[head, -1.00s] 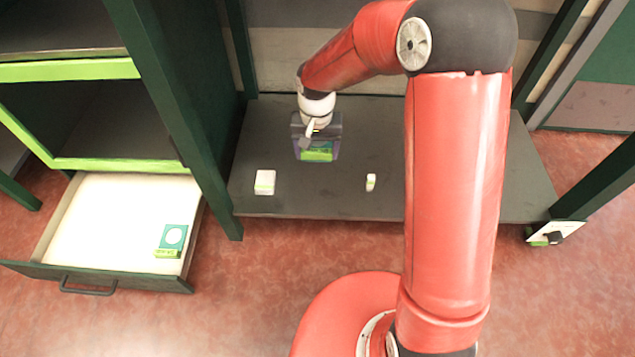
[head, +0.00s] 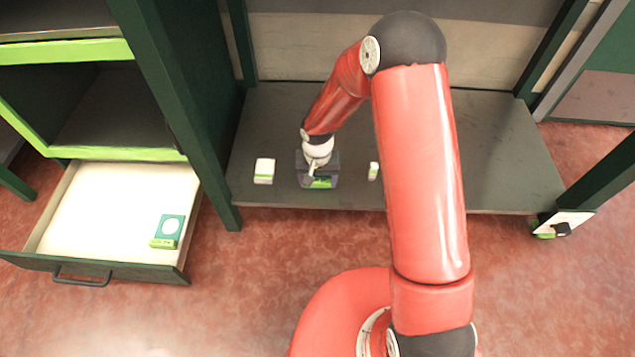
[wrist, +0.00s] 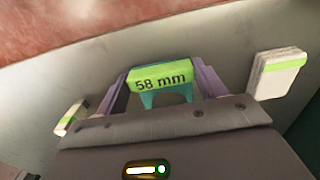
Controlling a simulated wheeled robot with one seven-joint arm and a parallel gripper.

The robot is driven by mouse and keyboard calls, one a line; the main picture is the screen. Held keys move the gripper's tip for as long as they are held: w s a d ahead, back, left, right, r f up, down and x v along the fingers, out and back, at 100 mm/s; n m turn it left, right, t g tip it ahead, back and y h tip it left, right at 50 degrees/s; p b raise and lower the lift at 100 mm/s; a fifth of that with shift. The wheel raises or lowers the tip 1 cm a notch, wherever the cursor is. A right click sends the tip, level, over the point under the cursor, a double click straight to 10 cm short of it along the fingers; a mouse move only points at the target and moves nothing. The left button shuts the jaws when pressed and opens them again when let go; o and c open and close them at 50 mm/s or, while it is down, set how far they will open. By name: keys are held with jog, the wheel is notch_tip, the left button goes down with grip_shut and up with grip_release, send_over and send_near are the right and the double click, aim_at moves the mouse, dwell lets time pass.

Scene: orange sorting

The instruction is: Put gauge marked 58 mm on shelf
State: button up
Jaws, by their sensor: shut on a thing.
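The gauge marked 58 mm (wrist: 161,79) is between the two purple fingers of my gripper (wrist: 160,93) in the wrist view. Its green label faces the camera, and a teal part with an arch shows below it. In the head view my gripper (head: 318,180) is low over the grey shelf board (head: 440,150), near its front edge, with the gauge's green label (head: 321,183) just showing. My gripper is shut on the gauge. Most of the gauge is hidden, and I cannot tell whether it touches the board.
A white block with a green stripe (head: 264,171) stands left of my gripper, and a smaller one (head: 373,171) stands right. An open drawer (head: 85,205) at left holds a teal-and-green gauge (head: 168,230). A dark green post (head: 185,110) stands between drawer and board.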

jog(key=shift+f, duration=0.65)
jog(key=shift+f, duration=0.15)
jog(key=o, duration=1)
jog(key=shift+c, duration=0.2)
